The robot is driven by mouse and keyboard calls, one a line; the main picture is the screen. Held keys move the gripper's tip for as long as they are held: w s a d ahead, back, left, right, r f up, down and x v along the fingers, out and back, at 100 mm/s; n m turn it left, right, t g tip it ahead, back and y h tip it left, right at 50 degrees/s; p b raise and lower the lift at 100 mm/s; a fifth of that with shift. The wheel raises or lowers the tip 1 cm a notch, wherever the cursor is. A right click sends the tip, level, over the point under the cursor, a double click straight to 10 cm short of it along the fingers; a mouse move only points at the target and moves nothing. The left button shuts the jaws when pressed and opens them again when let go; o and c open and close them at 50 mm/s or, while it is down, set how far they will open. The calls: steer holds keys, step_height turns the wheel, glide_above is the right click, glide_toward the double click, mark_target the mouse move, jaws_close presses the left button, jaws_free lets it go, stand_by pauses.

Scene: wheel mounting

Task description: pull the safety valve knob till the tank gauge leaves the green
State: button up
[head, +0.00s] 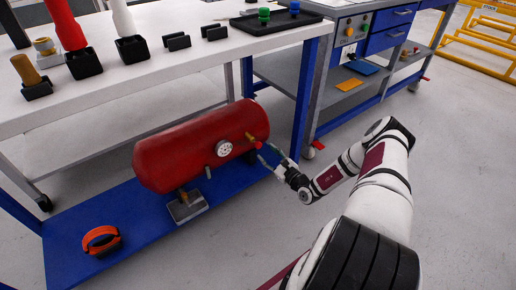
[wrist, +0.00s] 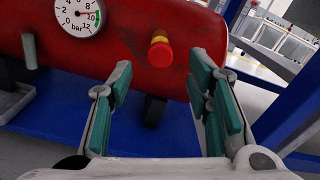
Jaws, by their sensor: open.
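The red tank (head: 190,150) lies on the blue lower shelf of the workbench. Its safety valve knob (wrist: 160,54) is red with a brass-yellow collar behind it, and sticks out from the tank's right part; it also shows in the head view (head: 257,144). The white gauge (wrist: 78,14) is left of the knob, cut by the top edge in the wrist view. Its needle points right, towards the green band near 10; the exact reading is too small to tell. My gripper (wrist: 158,80) is open and empty, fingers on either side below the knob, not touching it.
An orange-and-black ring-shaped item (head: 101,240) lies on the blue shelf (head: 72,222) at left. A blue table leg (head: 308,95) stands close right of the tank. The white benchtop (head: 150,65) overhangs the tank. Open floor lies right of the bench.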

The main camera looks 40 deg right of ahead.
mark_target(260, 146)
steer(key=w+b, duration=0.2)
steer(key=w, duration=0.5)
steer(key=shift+w+a, duration=0.1)
steer(key=shift+c, duration=0.2)
jaws_close()
